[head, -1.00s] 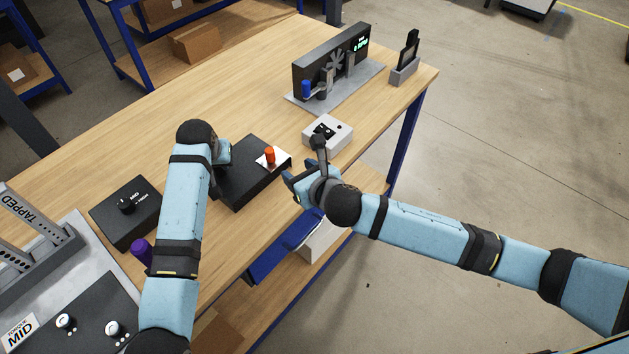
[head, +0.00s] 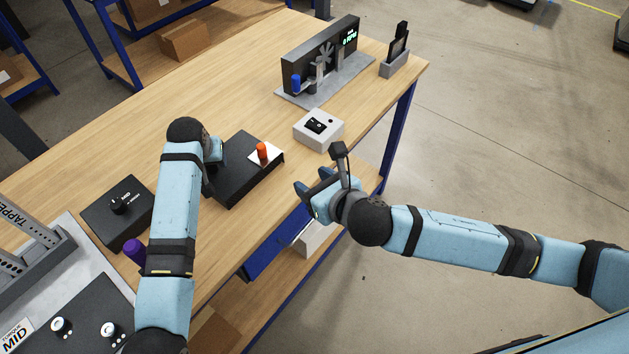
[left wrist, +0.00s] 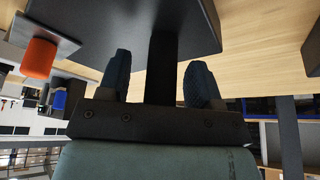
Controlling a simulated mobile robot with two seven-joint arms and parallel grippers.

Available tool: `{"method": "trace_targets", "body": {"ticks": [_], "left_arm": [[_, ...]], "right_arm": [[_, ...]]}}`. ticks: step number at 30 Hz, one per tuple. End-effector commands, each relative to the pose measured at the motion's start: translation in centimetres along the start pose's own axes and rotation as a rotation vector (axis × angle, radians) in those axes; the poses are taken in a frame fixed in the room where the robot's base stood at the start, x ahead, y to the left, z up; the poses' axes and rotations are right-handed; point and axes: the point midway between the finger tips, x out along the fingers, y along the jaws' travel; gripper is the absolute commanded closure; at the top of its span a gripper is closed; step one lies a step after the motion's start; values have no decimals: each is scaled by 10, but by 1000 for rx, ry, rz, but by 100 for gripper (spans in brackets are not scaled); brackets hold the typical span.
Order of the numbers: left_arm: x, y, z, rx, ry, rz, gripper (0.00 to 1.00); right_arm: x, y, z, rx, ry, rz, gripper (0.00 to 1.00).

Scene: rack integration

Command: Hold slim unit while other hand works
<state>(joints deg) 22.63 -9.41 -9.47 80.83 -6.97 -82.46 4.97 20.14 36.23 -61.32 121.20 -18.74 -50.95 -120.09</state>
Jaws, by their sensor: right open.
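The slim unit, a black flat box (head: 240,178), lies on the bench, with an orange cylinder (head: 262,152) on a white plate at its far right corner. My left gripper (head: 214,152) is at its left side, largely hidden by my arm. In the left wrist view the two left fingers (left wrist: 160,78) stand either side of a dark upright bar (left wrist: 162,65) below the black box (left wrist: 120,22); narrow gaps show, and firm contact cannot be seen. The orange cylinder also shows there (left wrist: 39,57). My right gripper (head: 313,181) is open and empty, off the bench's front edge, right of the unit.
A grey switch box (head: 318,130) stands behind my right gripper. A fan fixture with a display (head: 320,58) and a small holder (head: 396,62) stand farther back. A black knob box (head: 117,213) and purple object (head: 134,250) lie left. The bench's back left is clear.

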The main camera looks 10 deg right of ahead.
Motion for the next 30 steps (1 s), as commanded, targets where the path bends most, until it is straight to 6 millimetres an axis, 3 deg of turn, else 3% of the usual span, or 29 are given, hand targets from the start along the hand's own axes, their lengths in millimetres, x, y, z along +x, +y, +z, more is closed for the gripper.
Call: {"method": "trace_targets", "body": {"ticks": [10,24,30], "left_arm": [[-9,0,-1,-1,3,-1,42],[-99,0,-1,-1,4,0,42],[-118,0,0,0,1,0,42]], "right_arm": [[0,0,0,0,0,0,48],[0,0,0,0,0,0,48],[0,0,0,0,0,0,48]]}}
